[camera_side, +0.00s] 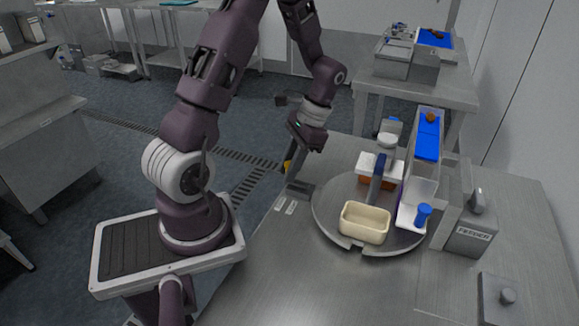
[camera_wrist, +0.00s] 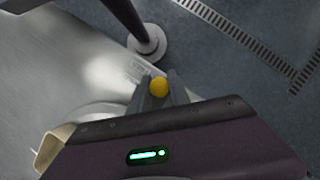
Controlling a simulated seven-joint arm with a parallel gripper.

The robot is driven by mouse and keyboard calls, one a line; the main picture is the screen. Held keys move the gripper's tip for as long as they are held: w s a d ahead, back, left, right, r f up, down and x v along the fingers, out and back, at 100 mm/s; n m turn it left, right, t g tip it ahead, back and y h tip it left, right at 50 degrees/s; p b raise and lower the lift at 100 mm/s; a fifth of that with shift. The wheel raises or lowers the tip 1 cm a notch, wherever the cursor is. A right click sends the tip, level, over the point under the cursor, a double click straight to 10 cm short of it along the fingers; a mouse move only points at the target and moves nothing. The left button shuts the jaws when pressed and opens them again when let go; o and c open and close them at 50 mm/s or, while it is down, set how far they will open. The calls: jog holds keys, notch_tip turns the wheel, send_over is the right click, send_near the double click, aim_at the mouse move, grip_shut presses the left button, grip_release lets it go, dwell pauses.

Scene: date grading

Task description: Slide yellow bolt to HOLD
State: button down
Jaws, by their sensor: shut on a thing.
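The yellow bolt's round knob (camera_wrist: 159,87) sits between the two fingers of my gripper (camera_wrist: 157,93) in the wrist view. My gripper is shut on it. In the side view a bit of the yellow bolt (camera_side: 288,166) shows beside my gripper (camera_side: 293,163) at the table's left edge, and the fingers hide the rest. A dark grey bar (camera_side: 300,188) lies on the table just below the fingers. Two small pale labels (camera_side: 285,206) lie near it, too small to read. I cannot tell which one is HOLD.
A grey box with a label (camera_side: 468,240) is farther right. The table front (camera_side: 300,285) is bare.

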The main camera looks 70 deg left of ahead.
jog(key=shift+w+d, duration=1.2)
jog(key=shift+w, duration=0.15)
jog(key=c, duration=1.4)
grip_release()
jog(key=shift+o, duration=0.2)
jog(key=v, duration=0.7)
jog(key=shift+r, duration=0.15)
